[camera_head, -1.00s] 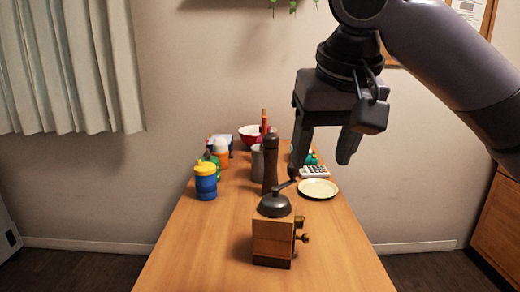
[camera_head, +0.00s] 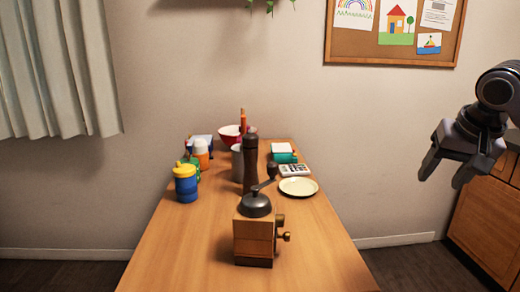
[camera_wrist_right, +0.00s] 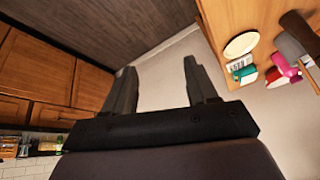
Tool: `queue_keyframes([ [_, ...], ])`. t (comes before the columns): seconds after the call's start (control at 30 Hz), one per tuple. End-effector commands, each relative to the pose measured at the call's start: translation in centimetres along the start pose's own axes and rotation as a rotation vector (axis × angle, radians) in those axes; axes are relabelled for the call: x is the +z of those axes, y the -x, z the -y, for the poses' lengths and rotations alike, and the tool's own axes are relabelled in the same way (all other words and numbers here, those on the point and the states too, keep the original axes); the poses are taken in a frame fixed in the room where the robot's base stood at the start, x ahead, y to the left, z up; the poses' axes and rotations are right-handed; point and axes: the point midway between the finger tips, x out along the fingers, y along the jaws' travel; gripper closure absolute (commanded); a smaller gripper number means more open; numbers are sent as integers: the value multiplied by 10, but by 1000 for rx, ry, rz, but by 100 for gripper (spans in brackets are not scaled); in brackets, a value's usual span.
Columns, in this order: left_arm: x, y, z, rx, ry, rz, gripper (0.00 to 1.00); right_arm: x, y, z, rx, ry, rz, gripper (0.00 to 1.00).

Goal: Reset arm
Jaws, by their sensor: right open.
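My right gripper (camera_head: 446,180) is open and empty, at the right of the head view, off to the right of the table (camera_head: 309,252) and clear of it. In the right wrist view its two fingers (camera_wrist_right: 162,88) stand apart with only wall and floor between and beyond them. My left gripper is not in view.
A wooden coffee grinder (camera_head: 254,239) stands near the table's front, with a dark pepper mill (camera_head: 250,168) behind it. A plate (camera_head: 298,187), a blue cup with yellow lid (camera_head: 185,184) and a red bowl (camera_head: 229,134) are further around. Wooden cabinets (camera_head: 487,216) stand at the right.

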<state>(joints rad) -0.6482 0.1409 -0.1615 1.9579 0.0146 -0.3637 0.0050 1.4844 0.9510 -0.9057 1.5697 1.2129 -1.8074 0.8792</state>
Motion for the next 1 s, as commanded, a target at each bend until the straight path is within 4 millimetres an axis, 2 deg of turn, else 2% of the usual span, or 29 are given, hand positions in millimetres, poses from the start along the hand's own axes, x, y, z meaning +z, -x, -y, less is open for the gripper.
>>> queue_keyframes([
  [0.03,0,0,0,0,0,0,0,4,-22,0,-1,23,-2,43],
  [0.2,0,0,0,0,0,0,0,16,-82,-1,-13,108,-44,43],
  [0.5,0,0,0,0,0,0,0,54,-174,-14,-22,279,-129,43],
  [0.8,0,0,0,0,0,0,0,110,-244,-39,-18,481,-212,43],
  [1.0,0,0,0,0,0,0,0,155,-275,-59,-12,636,-264,43],
])
